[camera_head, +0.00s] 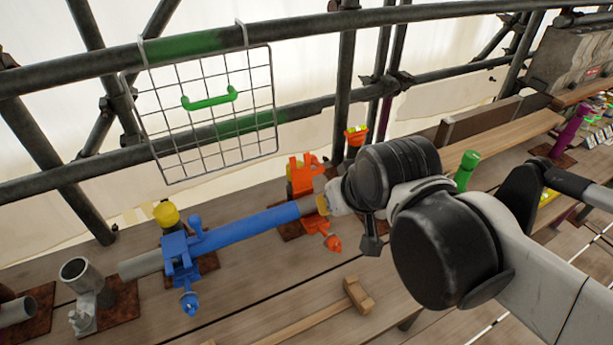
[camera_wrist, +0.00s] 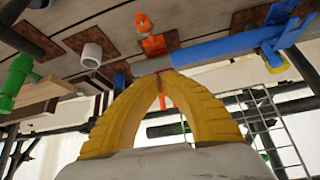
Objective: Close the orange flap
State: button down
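The orange clamp (camera_head: 303,172) stands at the far side of the blue tube's right end in the head view. Its flap stands up there, apart from the tube. A lower orange arm with a bolt (camera_head: 332,241) sticks out on the near side. In the wrist view, orange parts (camera_wrist: 154,45) show just beyond my fingertips; the upright flap is mostly hidden there. My gripper (camera_head: 322,205) is at the tube's right end, beside the clamp. Its yellow fingers (camera_wrist: 163,77) meet at the tips in the wrist view, with nothing clearly held.
The blue tube (camera_head: 250,225) runs left to a blue clamp (camera_head: 180,257). A wooden mallet (camera_head: 357,295) lies on the planks in front.

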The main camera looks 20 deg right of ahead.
jog(key=w+r+p, duration=0.3)
jog(key=w+r, duration=0.1)
jog(key=w, duration=0.3)
jog(key=n+g+p, duration=0.1)
jog(key=p, duration=0.5)
send_over(305, 170)
jog(key=w+d, duration=0.1)
jog(key=f, duration=0.2)
jog(key=shift+y, duration=0.3)
jog(key=f+b, duration=0.1)
jog(key=f, duration=0.1)
jog(key=w+f+b, duration=0.1)
jog(key=f, duration=0.2)
jog(key=w+f+b, duration=0.1)
jog(key=f, duration=0.2)
jog(key=shift+f, duration=0.2)
jog(key=shift+s, duration=0.2)
